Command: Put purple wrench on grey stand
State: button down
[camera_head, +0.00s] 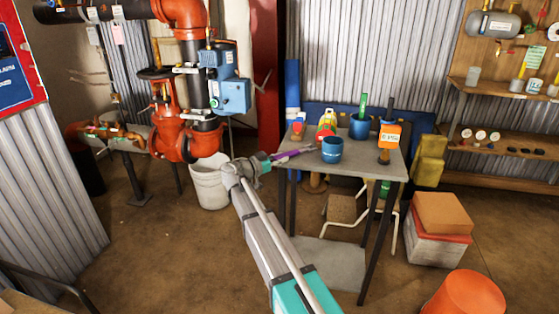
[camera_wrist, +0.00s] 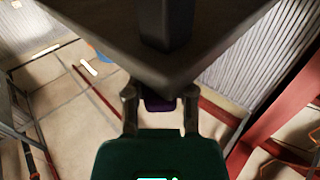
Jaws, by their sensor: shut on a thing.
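My gripper (camera_head: 264,162) is shut on the purple wrench (camera_head: 291,154), at the left edge of a grey-topped table (camera_head: 352,165). The wrench's far end points right and shows over the tabletop; whether it touches the top I cannot tell. In the wrist view, a bit of purple (camera_wrist: 160,102) shows between the fingers, and a dark slab corner with a leg (camera_wrist: 165,25) is close beyond them. Which of the two the task calls the grey stand I cannot tell for sure.
The table holds blue cups (camera_head: 332,149), an orange-labelled bottle (camera_head: 389,138) and small colourful items. A white bucket (camera_head: 209,183) stands left of my gripper. Boxes (camera_head: 441,222) and an orange bucket (camera_head: 466,296) are at the right.

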jog(key=shift+f, duration=0.2)
jog(key=shift+s+f+b, duration=0.3)
jog(key=shift+s+b, duration=0.05)
jog(key=shift+b, duration=0.35)
jog(key=shift+c, duration=2.2)
grip_release()
jog(key=shift+d, duration=0.1)
jog(key=shift+s+r, duration=0.1)
jog(key=shift+r, duration=0.15)
jog(key=shift+w+r+p, duration=0.25)
jog(key=shift+r+p, duration=0.05)
jog(key=shift+p, duration=0.4)
jog(key=v, duration=1.2)
jog(key=shift+w, duration=0.2)
jog(key=shift+f, duration=0.15)
